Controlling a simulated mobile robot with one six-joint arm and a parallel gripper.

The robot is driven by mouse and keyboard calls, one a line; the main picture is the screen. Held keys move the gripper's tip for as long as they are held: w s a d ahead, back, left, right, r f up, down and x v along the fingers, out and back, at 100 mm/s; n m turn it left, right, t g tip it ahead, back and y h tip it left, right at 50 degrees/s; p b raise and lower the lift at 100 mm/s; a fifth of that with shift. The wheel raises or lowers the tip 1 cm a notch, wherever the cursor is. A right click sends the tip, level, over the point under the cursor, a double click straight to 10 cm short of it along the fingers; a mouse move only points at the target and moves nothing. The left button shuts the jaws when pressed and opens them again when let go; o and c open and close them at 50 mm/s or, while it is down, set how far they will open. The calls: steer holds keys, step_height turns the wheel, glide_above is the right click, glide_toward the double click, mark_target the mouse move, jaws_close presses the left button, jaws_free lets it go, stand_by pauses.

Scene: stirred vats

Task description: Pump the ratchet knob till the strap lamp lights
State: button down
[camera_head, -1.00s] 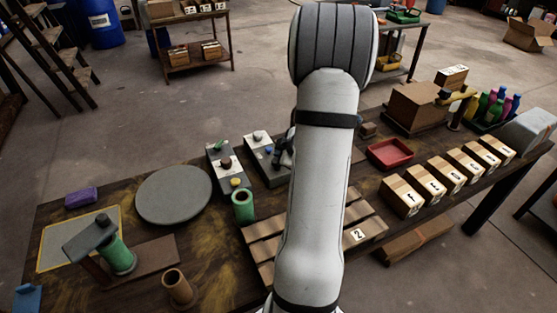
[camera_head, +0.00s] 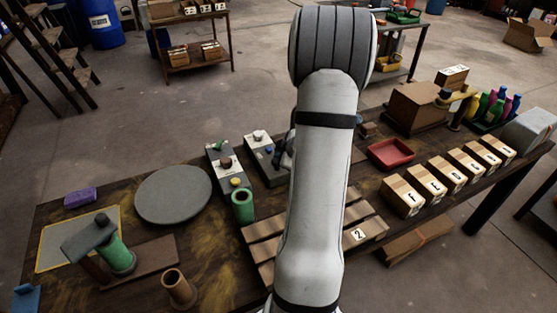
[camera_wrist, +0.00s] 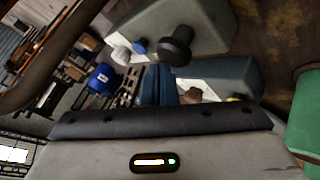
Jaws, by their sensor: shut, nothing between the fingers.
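Two grey control boxes stand side by side on the table. The right box (camera_head: 257,153) has a white knob (camera_head: 258,136), a blue button (camera_head: 268,149) and a large black knob, clearest in the wrist view (camera_wrist: 176,45). The left box (camera_head: 216,168) has a green piece, a dark red knob (camera_head: 226,162) and a yellow button (camera_head: 235,182). No label tells which is the ratchet knob, and I cannot identify a lit strap lamp. My gripper (camera_wrist: 160,72) is shut and empty, its tips close by the black knob; I cannot tell whether they touch. My arm hides part of the right box.
A green cylinder (camera_head: 243,206) stands just in front of the left box. A round grey disc (camera_head: 173,195) lies to the left, and a slatted pallet (camera_head: 265,228) is in front. A red tray (camera_head: 390,153) and several labelled cartons (camera_head: 402,196) are to the right.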

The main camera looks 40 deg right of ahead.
steer(key=shift+f+b, duration=0.85)
steer(key=shift+f, duration=0.45)
stand_by(0.7)
stand_by(0.3)
steer(key=shift+r+p, duration=1.7)
steer(key=shift+p, duration=0.15)
step_height(320, 180, up, 5)
steer(key=p, duration=0.5)
steer(key=shift+r, duration=0.15)
stand_by(1.4)
